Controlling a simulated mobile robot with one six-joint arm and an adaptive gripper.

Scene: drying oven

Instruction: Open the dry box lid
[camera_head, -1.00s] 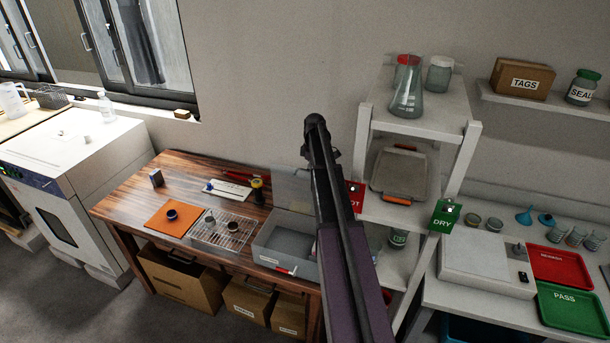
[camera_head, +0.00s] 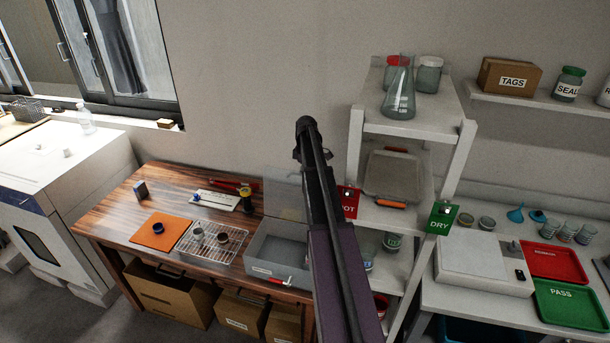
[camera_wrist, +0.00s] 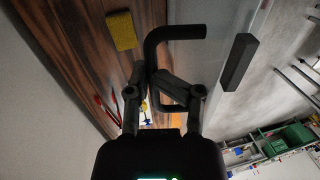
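The dry box (camera_head: 262,268) is a grey bin on the wooden table, with its inside showing from above. A clear, faint panel, seemingly its lid (camera_head: 284,188), stands up behind it, partly covered by my arm. In the wrist view a black U-shaped handle (camera_wrist: 151,50) stands out from a pale see-through panel (camera_wrist: 232,30). My gripper (camera_wrist: 150,76) has its fingertips closed together around the handle's bar. In the head view my gripper is hidden behind my arm.
A wire rack (camera_head: 211,250) with small cups and an orange mat (camera_head: 152,237) lie left of the box. A white shelf unit (camera_head: 355,140) stands close to the right of my arm. A white oven (camera_head: 62,165) is at far left.

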